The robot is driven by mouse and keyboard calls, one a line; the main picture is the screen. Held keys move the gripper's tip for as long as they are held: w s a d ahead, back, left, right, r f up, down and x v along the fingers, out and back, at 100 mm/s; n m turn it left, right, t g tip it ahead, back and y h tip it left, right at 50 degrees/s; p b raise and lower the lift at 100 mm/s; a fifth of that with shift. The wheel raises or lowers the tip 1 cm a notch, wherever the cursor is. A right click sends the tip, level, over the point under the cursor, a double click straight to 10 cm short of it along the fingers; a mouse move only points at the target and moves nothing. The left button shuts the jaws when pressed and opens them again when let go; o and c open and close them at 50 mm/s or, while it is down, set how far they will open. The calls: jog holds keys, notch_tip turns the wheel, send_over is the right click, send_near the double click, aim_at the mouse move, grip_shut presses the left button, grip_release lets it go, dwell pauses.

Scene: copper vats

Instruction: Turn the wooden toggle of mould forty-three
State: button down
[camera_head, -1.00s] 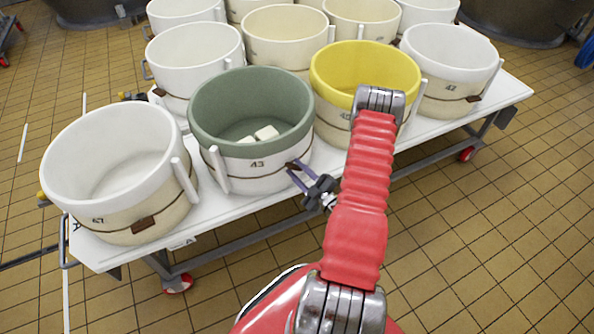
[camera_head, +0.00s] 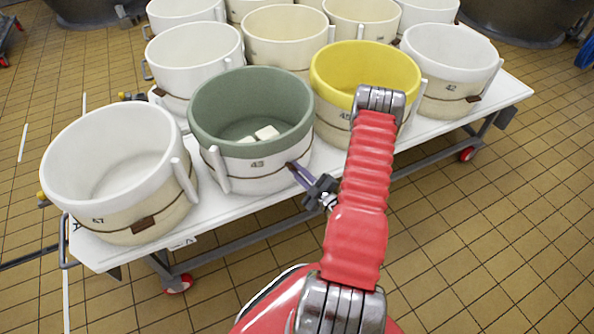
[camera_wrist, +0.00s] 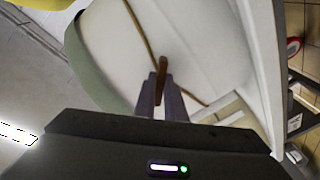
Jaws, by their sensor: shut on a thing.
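Mould forty-three (camera_head: 255,176) has a green rim and a white body marked 43, and stands on the white cart at the front. It holds two pale blocks. A thin brown cord runs around its body. The wooden toggle (camera_wrist: 161,80) sits on this cord, which also shows in the wrist view (camera_wrist: 138,24). My gripper (camera_head: 292,169) reaches the mould's front right side, its purple fingers shut on the toggle. In the wrist view my gripper (camera_wrist: 160,90) has one finger on each side of the toggle. In the head view the fingers mostly hide the toggle.
A white mould (camera_head: 105,190) stands close on the left, and a yellow-rimmed mould (camera_head: 335,125) close on the right. More moulds stand behind. The white cart top (camera_head: 215,212) has a narrow bare front strip. Tiled floor (camera_head: 480,240) lies open at the right.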

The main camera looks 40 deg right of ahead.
jog(key=shift+a+m, duration=0.1)
jog(key=shift+m, duration=0.2)
jog(key=m, duration=0.4)
jog(key=shift+f+m, duration=0.1)
jog(key=shift+m, duration=1.9)
jog(key=c, duration=1.8)
grip_release()
jog(key=shift+s+a, duration=0.15)
jog(key=shift+s, duration=2.15)
jog(key=shift+s+a, duration=0.2)
jog(key=shift+s, duration=2.1)
jog(key=shift+s+a, duration=0.15)
jog(key=shift+s, duration=2.15)
